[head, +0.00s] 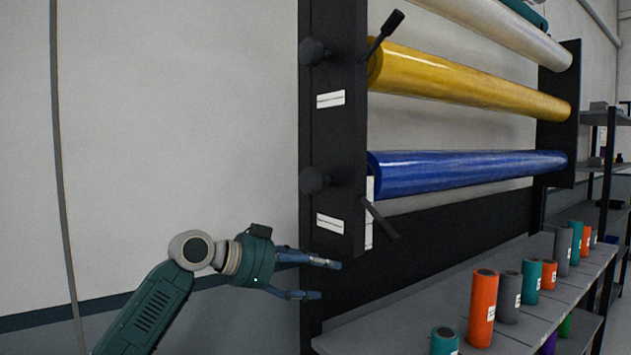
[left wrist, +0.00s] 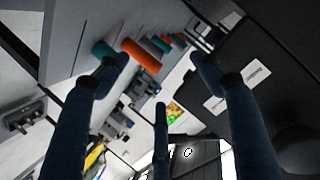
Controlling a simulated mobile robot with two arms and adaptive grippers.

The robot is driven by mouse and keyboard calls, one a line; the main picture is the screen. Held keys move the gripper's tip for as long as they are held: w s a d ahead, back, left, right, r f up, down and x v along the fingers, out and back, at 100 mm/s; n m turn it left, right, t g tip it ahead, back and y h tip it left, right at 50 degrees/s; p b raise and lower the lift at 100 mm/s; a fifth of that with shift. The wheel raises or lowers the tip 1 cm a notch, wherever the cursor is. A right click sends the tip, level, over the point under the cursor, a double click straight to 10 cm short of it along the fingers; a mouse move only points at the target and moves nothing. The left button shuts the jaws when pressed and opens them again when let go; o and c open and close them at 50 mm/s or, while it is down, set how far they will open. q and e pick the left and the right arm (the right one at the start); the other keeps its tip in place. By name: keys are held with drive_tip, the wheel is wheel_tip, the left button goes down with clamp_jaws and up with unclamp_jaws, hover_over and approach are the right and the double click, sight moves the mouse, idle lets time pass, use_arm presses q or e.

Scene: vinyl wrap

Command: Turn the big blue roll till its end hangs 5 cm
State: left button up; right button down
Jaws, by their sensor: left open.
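The big blue roll (head: 465,172) lies level on the dark rack, below a yellow roll (head: 470,84). No hanging end shows clearly on the blue roll. A dark crank handle (head: 380,219) slants down at its left end, by a round knob (head: 313,181) on the rack post. My left gripper (head: 326,279) is open and empty, left of and below this handle, in front of the post's lower part. In the left wrist view its fingers (left wrist: 160,75) are spread with nothing between them. My right gripper is in neither view.
The dark rack post (head: 334,120) stands close beside my left gripper. A grey shelf (head: 400,335) below holds several small upright rolls, including an orange one (head: 482,310).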

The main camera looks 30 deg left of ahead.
sight(304, 179)
use_arm(q)
drive_tip(key=s+a+r+t+h, duration=0.1)
drive_tip(key=s+a+r+t, duration=0.2)
drive_tip(key=r, duration=0.7)
drive_tip(key=s+a+r+t, duration=0.1)
drive_tip(key=s+a+r, duration=0.3)
drive_tip(key=r, duration=0.5)
drive_tip(key=p+x, duration=0.1)
drive_tip(key=x, duration=0.2)
drive_tip(key=p+x, duration=0.2)
drive_tip(key=x, duration=0.2)
drive_tip(key=a+p+x, duration=0.1)
drive_tip(key=p+x, duration=0.1)
drive_tip(key=x, duration=0.2)
drive_tip(key=shift+w+r, duration=0.25)
drive_tip(key=shift+r, duration=0.05)
drive_tip(key=shift+w+d+f, duration=0.15)
drive_tip(key=shift+w+d, duration=0.1)
drive_tip(key=shift+w, duration=0.2)
drive_tip(key=shift+a, duration=0.1)
drive_tip(key=c, duration=1.1)
